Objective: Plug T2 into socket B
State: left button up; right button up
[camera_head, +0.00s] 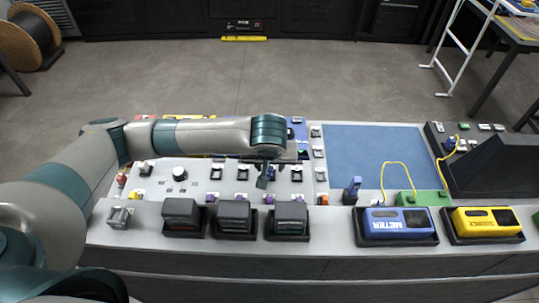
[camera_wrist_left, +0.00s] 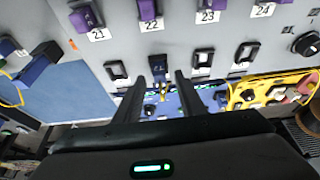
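In the head view my left gripper (camera_head: 265,174) points down over the grey panel (camera_head: 210,172). My right gripper is not in view.
Purple parts (camera_wrist_left: 148,9) numbered in the twenties line the panel. A second blue plug (camera_head: 353,187) stands right of the panel. A blue mat (camera_head: 375,150) is clear. Black boxes (camera_head: 235,216), a blue meter (camera_head: 397,223) and a yellow device (camera_head: 485,221) line the front.

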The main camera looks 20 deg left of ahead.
pick_arm(q)
jog(key=v, duration=1.7)
jog(key=shift+b, duration=0.3)
jog(key=shift+s, duration=0.1)
